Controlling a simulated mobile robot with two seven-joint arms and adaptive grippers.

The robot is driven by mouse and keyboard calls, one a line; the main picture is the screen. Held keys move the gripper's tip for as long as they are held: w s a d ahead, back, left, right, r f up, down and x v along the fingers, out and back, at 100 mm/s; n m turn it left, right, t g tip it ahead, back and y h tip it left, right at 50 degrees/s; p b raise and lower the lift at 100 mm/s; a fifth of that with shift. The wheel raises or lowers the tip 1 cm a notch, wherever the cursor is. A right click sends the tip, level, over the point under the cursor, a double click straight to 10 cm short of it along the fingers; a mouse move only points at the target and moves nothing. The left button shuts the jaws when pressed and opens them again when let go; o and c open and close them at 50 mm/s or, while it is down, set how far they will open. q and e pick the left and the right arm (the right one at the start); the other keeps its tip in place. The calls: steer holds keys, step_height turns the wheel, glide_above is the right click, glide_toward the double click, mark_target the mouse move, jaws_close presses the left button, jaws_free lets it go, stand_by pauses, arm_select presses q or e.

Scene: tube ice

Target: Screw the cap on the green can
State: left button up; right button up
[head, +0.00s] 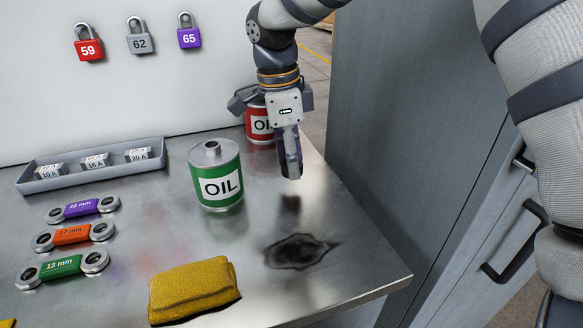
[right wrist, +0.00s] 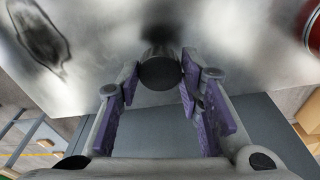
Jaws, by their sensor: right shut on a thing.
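The green can (head: 216,178), labelled OIL, stands upright on the metal table with its short neck bare on top. My right gripper (head: 291,172) points down to the right of the green can, above the table and apart from the can. In the right wrist view a dark round cap (right wrist: 160,72) sits between the fingertips of my right gripper (right wrist: 158,78), which is shut on it. My left gripper is not in view.
A red can (head: 258,122) stands behind my right gripper, partly hidden. A yellow cloth (head: 194,288) and a dark stain (head: 298,251) lie in front. Several wrenches (head: 72,236) and a grey tray (head: 92,178) are at left. A grey cabinet (head: 420,120) stands beyond the table's right edge.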

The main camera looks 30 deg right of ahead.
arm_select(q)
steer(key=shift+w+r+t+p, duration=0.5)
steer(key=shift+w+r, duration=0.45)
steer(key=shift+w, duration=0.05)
arm_select(e)
steer(key=s+a+r, duration=0.5)
steer(key=s+r, duration=0.4)
steer(key=s, duration=0.3)
steer(key=shift+a+r, duration=0.15)
steer(key=shift+a, duration=0.1)
